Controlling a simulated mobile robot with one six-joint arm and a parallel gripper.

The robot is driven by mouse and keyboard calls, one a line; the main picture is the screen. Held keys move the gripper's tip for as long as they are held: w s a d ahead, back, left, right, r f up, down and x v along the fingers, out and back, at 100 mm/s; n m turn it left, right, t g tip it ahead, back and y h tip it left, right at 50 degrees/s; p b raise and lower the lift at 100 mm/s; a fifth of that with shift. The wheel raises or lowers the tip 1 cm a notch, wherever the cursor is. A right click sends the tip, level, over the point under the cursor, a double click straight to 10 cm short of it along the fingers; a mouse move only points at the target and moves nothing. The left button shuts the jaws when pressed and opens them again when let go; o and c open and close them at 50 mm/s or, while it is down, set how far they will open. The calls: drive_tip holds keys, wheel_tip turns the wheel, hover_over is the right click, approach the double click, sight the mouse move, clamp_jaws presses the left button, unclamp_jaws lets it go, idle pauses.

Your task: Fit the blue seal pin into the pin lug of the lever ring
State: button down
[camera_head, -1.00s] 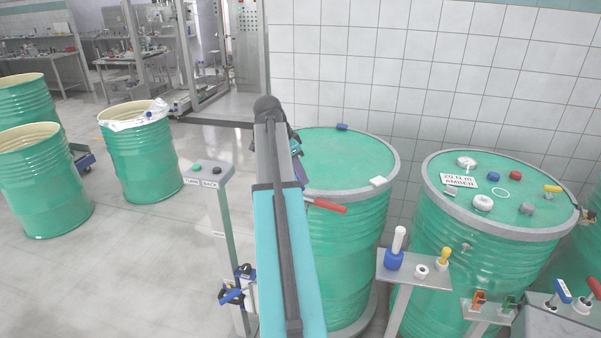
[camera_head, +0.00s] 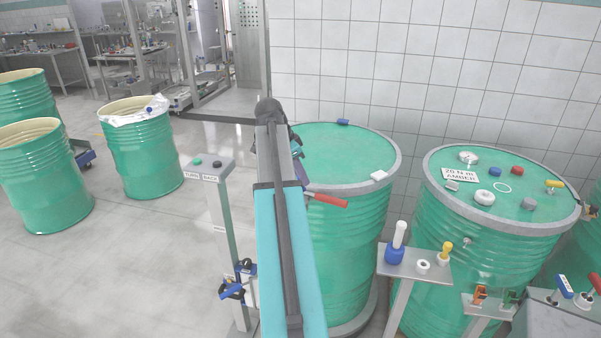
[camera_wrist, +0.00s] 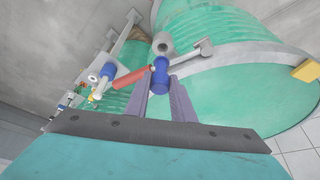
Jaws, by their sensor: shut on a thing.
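The blue seal pin (camera_wrist: 160,78) is clamped between the purple fingers of my gripper (camera_wrist: 161,84) in the wrist view. Its rounded end points at a grey cylindrical lug (camera_wrist: 163,43) on the ring of the green drum. The end shows very close to the lug; I cannot tell whether they touch. The red lever handle (camera_wrist: 132,77) lies just left of the fingers. In the head view the lever (camera_head: 327,201) sticks out from the grey lever ring (camera_head: 392,166). There my gripper (camera_head: 297,157) is mostly hidden behind my arm, and the pin is not visible.
A small stand (camera_head: 420,264) with a blue-based white-handled tool and yellow knob stands right of the drum. A second drum (camera_head: 480,250) with lid fittings is beyond it. A button post (camera_head: 225,235) stands left of my arm. A yellowish block (camera_wrist: 305,70) is on the rim.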

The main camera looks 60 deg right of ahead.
drive_tip(key=shift+f, duration=0.75)
drive_tip(key=shift+f+b, duration=0.85)
drive_tip(key=shift+f, duration=0.95)
idle(1.7)
drive_tip(key=c, duration=1.4)
unclamp_jaws()
drive_tip(key=shift+c, duration=0.2)
drive_tip(key=shift+r, duration=0.1)
drive_tip(key=b+v, duration=0.3)
drive_tip(key=v, duration=1)
drive_tip(key=shift+r, duration=0.35)
drive_tip(key=shift+w+a, duration=0.1)
